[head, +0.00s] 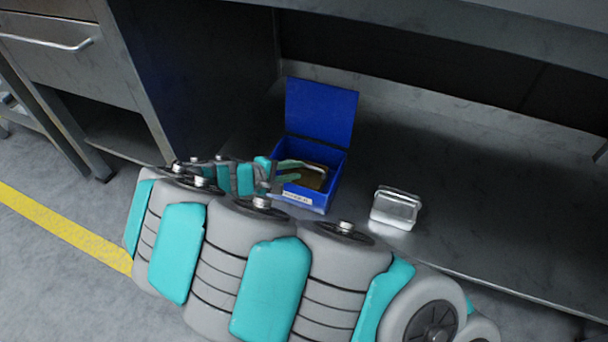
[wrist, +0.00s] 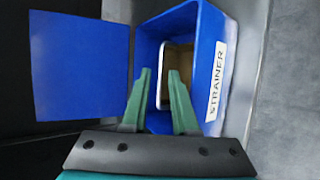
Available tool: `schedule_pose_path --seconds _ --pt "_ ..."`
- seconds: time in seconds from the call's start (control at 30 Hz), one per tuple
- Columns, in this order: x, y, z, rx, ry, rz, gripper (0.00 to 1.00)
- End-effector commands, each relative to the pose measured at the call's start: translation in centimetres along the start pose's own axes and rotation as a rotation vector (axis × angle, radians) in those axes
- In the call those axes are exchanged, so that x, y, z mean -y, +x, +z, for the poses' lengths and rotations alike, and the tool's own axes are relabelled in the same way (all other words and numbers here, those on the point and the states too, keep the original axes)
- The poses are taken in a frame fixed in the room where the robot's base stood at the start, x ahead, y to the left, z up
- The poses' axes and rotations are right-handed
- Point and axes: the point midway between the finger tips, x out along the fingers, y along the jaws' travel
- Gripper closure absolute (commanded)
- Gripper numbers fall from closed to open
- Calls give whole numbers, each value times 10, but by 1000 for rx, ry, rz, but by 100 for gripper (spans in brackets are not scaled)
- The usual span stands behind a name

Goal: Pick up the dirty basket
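A dirty basket (head: 314,180), brownish with a pale metal rim or handle, sits inside a blue box (head: 333,185) on the lower shelf. In the wrist view the brown basket (wrist: 181,62) shows partly inside the blue box (wrist: 210,25), its pale rim beyond my fingers. My gripper (head: 298,170) reaches over the box's left side in the head view. Its two green fingers in the wrist view (wrist: 159,73) are apart, with a gap between the tips and nothing visibly held. I cannot tell whether they touch the basket.
The box's blue lid (head: 320,112) stands open at the back. A label reading STRAINER (wrist: 217,80) is on its front. A shiny, clean-looking metal basket (head: 396,208) stands right of the box. The metal shelf (head: 480,215) is clear farther right; a tabletop (head: 450,30) overhangs it.

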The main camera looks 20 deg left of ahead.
Motion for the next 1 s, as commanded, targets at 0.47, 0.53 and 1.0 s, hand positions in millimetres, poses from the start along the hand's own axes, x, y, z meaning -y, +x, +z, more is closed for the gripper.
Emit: schedule_pose_path --seconds 0.47,0.53,1.0 --pt "6 54 4 6 1 -3 73" --pt "5 63 4 6 -1 -3 73" --pt "4 67 4 3 1 -3 94"
